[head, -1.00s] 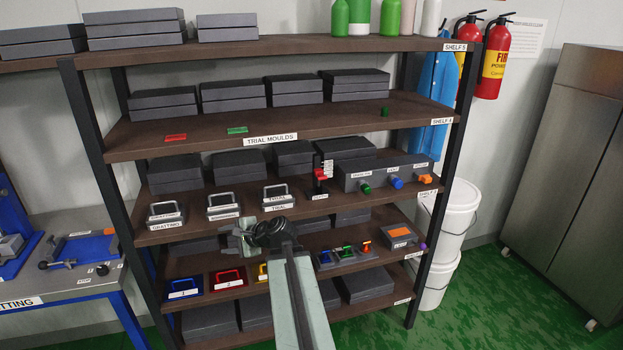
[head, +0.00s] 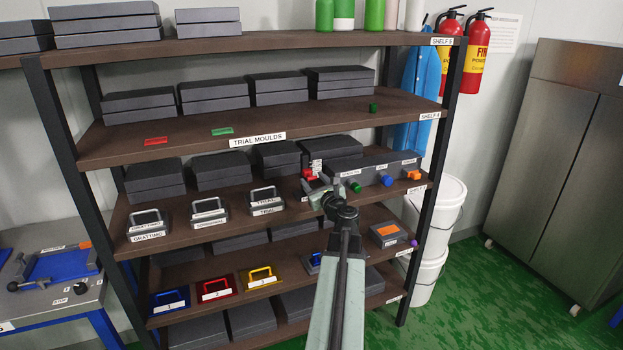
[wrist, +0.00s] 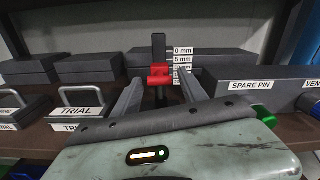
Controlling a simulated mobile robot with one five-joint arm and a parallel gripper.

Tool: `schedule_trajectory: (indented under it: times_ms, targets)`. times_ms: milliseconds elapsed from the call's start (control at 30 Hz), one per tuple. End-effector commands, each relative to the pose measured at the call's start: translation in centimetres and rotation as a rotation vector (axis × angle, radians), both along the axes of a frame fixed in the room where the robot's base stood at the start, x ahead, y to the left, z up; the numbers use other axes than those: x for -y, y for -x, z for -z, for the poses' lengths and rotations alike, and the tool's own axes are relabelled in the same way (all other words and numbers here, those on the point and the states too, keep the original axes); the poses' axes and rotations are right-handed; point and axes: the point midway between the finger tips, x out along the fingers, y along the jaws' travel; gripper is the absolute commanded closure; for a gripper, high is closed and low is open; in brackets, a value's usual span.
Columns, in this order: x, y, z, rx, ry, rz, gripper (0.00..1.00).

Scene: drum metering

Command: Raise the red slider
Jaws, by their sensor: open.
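The red slider (wrist: 159,71) sits on a dark upright post (wrist: 158,46) beside a white scale with marks such as 0 mm and 5 mm (wrist: 181,51). In the wrist view the slider lies between and just beyond the two open fingers of my gripper (wrist: 160,90); I see no clear contact. In the head view my gripper (head: 318,187) is at the shelf front, just below the red slider (head: 308,174), and partly covers the post's base. The slider's lower side and the lower scale marks are hidden.
A grey box with SPARE PIN label (wrist: 251,85) stands close on the right, with green (head: 355,187), blue (head: 386,180) and orange (head: 413,175) knobs. Handled TRIAL mould (head: 266,201) is on the left. The shelf above, labelled TRIAL MOULDS (head: 258,139), overhangs.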

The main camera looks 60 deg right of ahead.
Motion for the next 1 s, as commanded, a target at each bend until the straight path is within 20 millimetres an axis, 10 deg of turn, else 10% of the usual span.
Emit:
schedule_trajectory:
  times_ms: [400,600,1000]
  targets:
    - [1.7,-2.2,0.0,-0.001,0.001,0.000,0.50]
    - [1.7,-2.2,0.0,-0.001,0.000,0.001,1.00]
    - [1.7,-2.1,0.0,-0.002,0.002,0.001,1.00]
